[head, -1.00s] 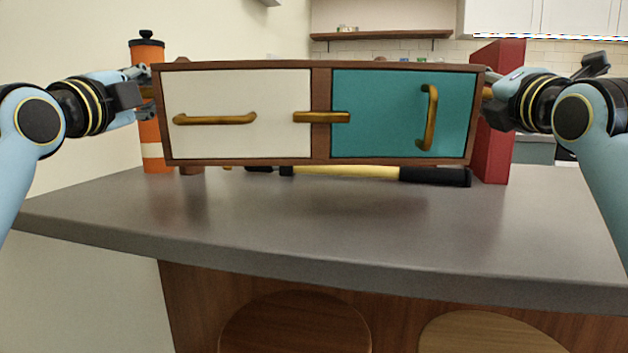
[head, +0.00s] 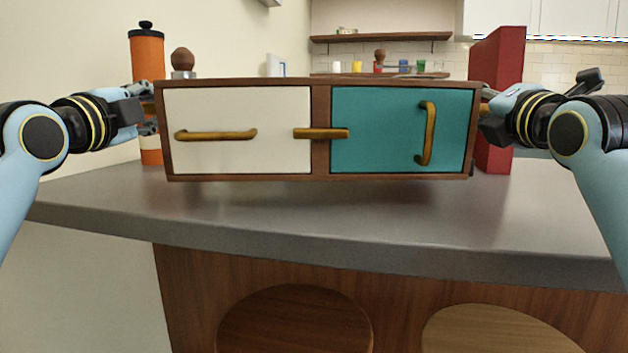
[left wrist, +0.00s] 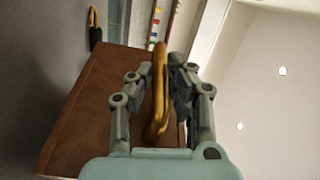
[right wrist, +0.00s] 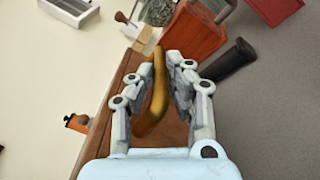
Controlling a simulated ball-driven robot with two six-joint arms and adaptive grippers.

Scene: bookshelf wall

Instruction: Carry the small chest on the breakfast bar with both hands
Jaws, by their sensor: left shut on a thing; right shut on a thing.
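The small chest (head: 320,158) has a wooden frame, a white left front and a teal right front with gold handles. It is level in the head view, in front of the far part of the grey breakfast bar (head: 330,210). Whether its underside touches the bar I cannot tell. My left gripper (head: 146,106) is shut on the gold handle at the chest's left end; that handle shows between the fingers in the left wrist view (left wrist: 158,95). My right gripper (head: 486,108) is shut on the right end handle, seen in the right wrist view (right wrist: 154,100).
An orange canister (head: 147,55) stands behind the chest's left end and a tall red block (head: 499,85) behind its right end. A brown round-topped item (head: 183,62) is behind it. The bar's front strip is clear. Two round stool seats (head: 295,325) are below it.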

